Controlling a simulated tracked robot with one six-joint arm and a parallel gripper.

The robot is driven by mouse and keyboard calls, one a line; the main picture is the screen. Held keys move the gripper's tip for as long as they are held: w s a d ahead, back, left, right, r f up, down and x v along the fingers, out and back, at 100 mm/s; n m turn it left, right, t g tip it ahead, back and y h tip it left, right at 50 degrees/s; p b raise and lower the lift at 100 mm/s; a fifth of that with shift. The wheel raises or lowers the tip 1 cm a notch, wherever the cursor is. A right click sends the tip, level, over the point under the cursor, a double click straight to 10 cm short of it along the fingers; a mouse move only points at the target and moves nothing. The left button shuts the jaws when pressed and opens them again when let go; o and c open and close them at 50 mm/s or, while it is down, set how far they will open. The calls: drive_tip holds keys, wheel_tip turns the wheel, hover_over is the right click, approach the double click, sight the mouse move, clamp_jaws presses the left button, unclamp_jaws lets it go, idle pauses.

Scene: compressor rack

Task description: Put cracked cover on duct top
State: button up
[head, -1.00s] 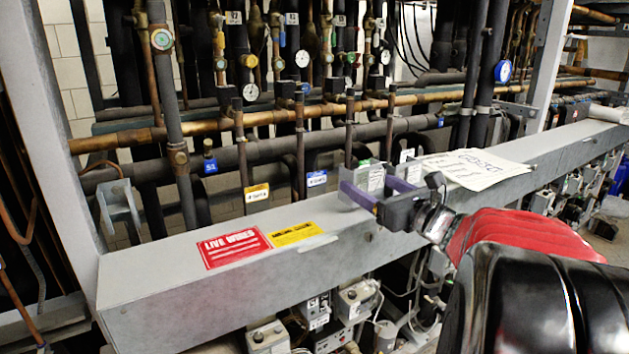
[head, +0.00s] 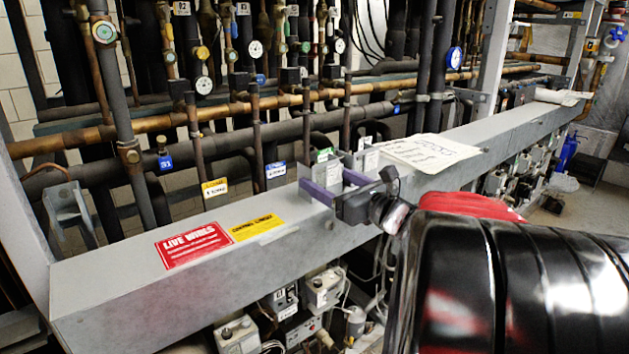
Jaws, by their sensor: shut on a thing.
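The grey duct (head: 120,288) runs across the picture, with a flat top. My gripper (head: 325,180), with purple fingers, is over the middle of the duct top. It is shut on a small grey box-like piece with a white and green label (head: 328,170), probably the cracked cover. The fingers hide its lower part, and no crack can be made out. The piece looks upright at the duct top; I cannot tell whether it touches the surface. A similar grey labelled piece (head: 367,160) stands just right of the fingers.
Pipes with gauges and valves stand close behind. Boxes and wires hang below the duct.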

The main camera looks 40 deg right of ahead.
drive_tip(key=o, duration=1.1)
drive_tip(key=shift+s+d, duration=0.2)
drive_tip(key=shift+s, duration=6.7)
drive_tip(key=shift+a, duration=0.1)
